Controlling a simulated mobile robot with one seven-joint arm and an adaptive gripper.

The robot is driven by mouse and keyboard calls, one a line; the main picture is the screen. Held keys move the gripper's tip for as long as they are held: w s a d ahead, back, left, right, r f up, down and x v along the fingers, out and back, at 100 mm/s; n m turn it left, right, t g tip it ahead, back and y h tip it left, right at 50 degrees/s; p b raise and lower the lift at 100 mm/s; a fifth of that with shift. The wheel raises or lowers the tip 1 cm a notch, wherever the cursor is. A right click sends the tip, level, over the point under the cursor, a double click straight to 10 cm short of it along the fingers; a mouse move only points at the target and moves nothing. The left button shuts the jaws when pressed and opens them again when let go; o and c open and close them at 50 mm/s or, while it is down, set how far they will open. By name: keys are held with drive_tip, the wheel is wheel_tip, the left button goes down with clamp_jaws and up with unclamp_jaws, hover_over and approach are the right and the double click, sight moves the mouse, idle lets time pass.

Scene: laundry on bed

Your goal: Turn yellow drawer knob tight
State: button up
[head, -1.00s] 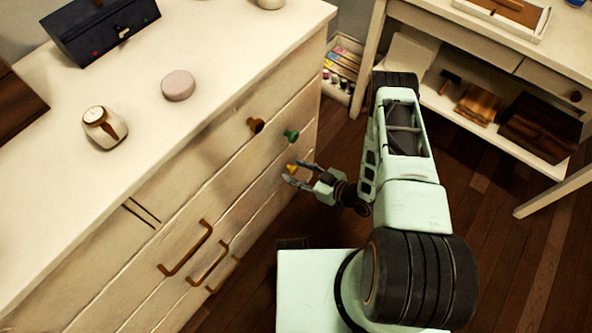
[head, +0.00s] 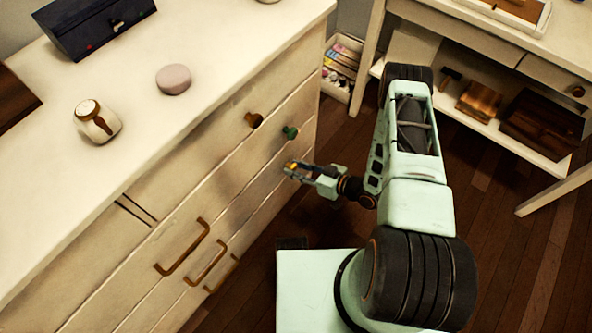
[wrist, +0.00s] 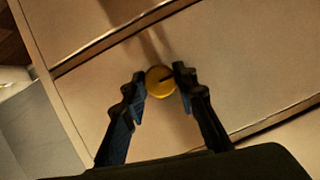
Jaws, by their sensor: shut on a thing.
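The yellow drawer knob (wrist: 160,81) is round with a dark line on its face, on a cream drawer front in the wrist view. In the head view the yellow knob (head: 291,166) is mostly hidden by the fingers. My gripper (wrist: 161,82) has one finger on each side of the knob and is shut on it. In the head view my gripper (head: 290,170) reaches the dresser front from the right. The dark line on the knob runs slantwise, up to the right.
A green knob (head: 290,132) and a brown knob (head: 254,120) sit above on the cream dresser (head: 215,120). Brown bar handles (head: 183,248) are lower left. A white desk (head: 478,38) stands right, with a box of bottles (head: 341,66) between. Wooden floor is clear around my base.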

drive_tip(key=m+b, duration=0.1)
drive_tip(key=b, duration=0.1)
drive_tip(key=m+g+y+b, duration=0.1)
drive_tip(key=m+b, duration=0.1)
drive_tip(key=shift+w+f+y, duration=0.15)
drive_tip(key=shift+f+y, duration=0.15)
drive_tip(key=m+g+y+b, duration=0.1)
drive_tip(key=m+b, duration=0.2)
drive_tip(key=b, duration=0.1)
drive_tip(key=shift+y+b, duration=0.3)
drive_tip(key=shift+y, duration=0.1)
drive_tip(key=m+y+b, duration=0.1)
drive_tip(key=m, duration=0.2)
drive_tip(key=shift+g, duration=0.4)
drive_tip(key=m+y, duration=0.2)
drive_tip(key=m, duration=0.2)
drive_tip(key=shift+m+t, duration=0.3)
drive_tip(key=shift+m, duration=0.3)
drive_tip(key=o, duration=1.1)
